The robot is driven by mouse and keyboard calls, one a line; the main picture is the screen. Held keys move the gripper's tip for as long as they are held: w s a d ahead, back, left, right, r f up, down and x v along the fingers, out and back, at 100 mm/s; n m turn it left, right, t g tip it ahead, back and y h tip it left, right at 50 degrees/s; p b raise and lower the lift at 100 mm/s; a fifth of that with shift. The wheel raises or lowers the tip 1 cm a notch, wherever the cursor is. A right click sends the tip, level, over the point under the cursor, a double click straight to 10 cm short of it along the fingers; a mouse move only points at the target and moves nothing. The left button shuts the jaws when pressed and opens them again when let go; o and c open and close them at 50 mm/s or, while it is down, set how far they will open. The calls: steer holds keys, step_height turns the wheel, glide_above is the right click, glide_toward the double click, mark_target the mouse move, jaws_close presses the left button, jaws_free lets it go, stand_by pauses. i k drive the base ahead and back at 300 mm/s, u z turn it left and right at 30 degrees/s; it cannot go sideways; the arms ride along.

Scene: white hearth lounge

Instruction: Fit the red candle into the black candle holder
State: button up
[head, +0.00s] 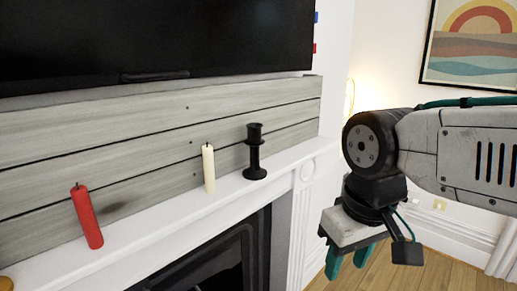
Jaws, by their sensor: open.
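The red candle (86,217) stands on the white mantel at the left, leaning a little in the picture, with a dark wick at its top. The black candle holder (254,153) stands upright on the mantel further right, and its cup looks empty. My gripper (350,262) hangs at the right, out in front of the mantel and lower than its top. Its green fingers point down, apart, with nothing between them. It is well away from both the candle and the holder.
A cream candle (208,168) stands on the white mantel (150,228) between the red candle and the holder. A black television (160,40) hangs above. The fireplace opening (215,262) is below. An orange-brown object (6,284) shows at the lower left edge.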

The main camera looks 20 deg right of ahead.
mark_target(254, 172)
steer(key=z, duration=2.25)
steer(key=k, duration=1)
steer(key=u, duration=1.95)
